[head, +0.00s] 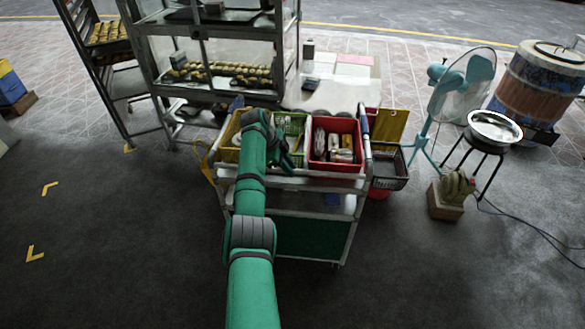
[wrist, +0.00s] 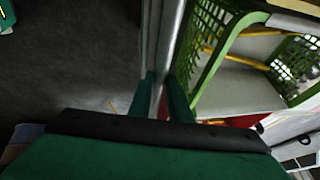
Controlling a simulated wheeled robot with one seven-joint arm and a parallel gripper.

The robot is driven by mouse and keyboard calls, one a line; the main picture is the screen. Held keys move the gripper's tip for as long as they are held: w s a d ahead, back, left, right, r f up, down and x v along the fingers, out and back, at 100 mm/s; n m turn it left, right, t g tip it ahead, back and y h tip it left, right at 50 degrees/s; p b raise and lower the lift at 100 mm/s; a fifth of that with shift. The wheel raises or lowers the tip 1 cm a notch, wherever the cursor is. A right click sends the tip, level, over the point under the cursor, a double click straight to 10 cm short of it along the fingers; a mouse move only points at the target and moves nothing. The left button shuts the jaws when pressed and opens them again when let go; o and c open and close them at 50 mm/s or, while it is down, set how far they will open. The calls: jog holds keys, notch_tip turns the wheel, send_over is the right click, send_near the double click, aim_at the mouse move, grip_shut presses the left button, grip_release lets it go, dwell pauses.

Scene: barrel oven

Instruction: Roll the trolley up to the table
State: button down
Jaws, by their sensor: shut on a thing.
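The trolley (head: 318,184) is a metal cart with a green lower panel, standing upright in front of me. It carries a yellow crate (head: 229,138), a green basket (head: 297,122) and a red crate (head: 350,166). A pale-topped table (head: 312,95) lies just beyond it. The crates hide the gap between them, so I cannot tell whether they touch. In the wrist view my gripper (wrist: 160,97) is shut on the trolley's metal rail (wrist: 167,45), one finger on each side, beside the green basket (wrist: 215,45). In the head view my arm partly hides the gripper.
A glass-sided cabinet (head: 215,50) and a tray rack (head: 100,75) stand behind left. A dark basket (head: 388,170) is at the trolley's right. A teal fan (head: 465,85), a metal bowl stand (head: 493,130) and a barrel (head: 540,80) are further right. The left floor is clear.

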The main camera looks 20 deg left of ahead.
jog(key=shift+w+a+r, duration=0.15)
jog(key=shift+w, duration=0.25)
jog(key=c, duration=1.6)
grip_release()
jog(key=shift+w, duration=0.1)
jog(key=shift+c, duration=0.2)
jog(key=v, duration=1)
jog(key=shift+s+r, duration=0.25)
jog(key=shift+w, duration=0.1)
